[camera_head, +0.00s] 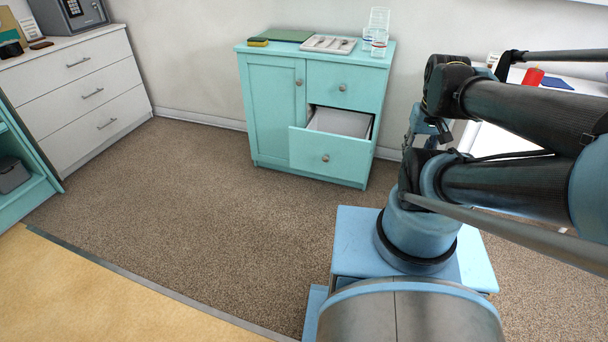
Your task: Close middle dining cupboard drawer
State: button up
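The teal cupboard (273,110) stands against the back wall, with a door (275,105) on its left side and drawers on its right. The top drawer (345,86) is shut. The drawer below it (328,154) is pulled out, showing its white inside (340,122); its front has a round knob (325,158). Its front hides whatever lies under it. The end of my arm, with what seems to be my gripper (440,130), is right of the cupboard, apart from the open drawer. My own arm links partly hide it, and its fingers cannot be made out.
On the cupboard top are a cutlery tray (328,44), clear glasses (379,35), a green board (287,36) and a yellow-green item (257,42). A white chest of drawers (85,85) stands left. A white table (500,125) is at right. The carpet before the cupboard is clear.

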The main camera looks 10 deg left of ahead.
aim_at(336, 142)
jog(key=u, duration=0.25)
jog(key=i, duration=0.8)
jog(key=u, duration=0.4)
jog(key=k, duration=1.55)
jog(key=z, duration=0.35)
jog(key=i, duration=1)
jog(key=u, duration=0.05)
